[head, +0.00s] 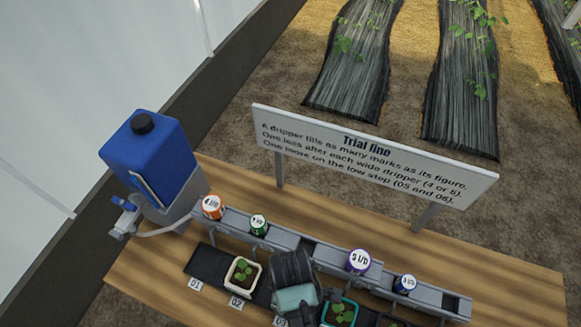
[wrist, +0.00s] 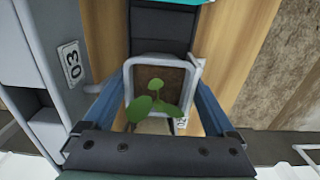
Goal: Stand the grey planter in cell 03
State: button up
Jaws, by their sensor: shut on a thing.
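The grey planter (wrist: 133,68) shows in the wrist view as a pale square pot with dark soil and a small green seedling. My gripper (wrist: 157,98) is shut on it, one blue finger on each side. In the head view my gripper (head: 296,302) is over the row of cells near the 03 label (head: 281,321) and hides the planter. The dark strip (wrist: 163,30) of cells runs behind the planter. I cannot tell whether the planter's base touches it.
A cream planter (head: 242,272) stands at cell 02, left of my gripper. A teal planter (head: 341,311) stands close on the right. A grey rail (head: 290,238) with several coloured drippers runs behind. A blue tank (head: 148,155) and a sign (head: 370,160) stand further back.

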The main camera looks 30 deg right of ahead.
jog(key=shift+f, duration=0.15)
jog(key=shift+f, duration=0.2)
jog(key=o, duration=1.1)
notch_tip(320, 180, up, 12)
jog(key=shift+r+p, duration=0.2)
jog(key=shift+p, duration=0.2)
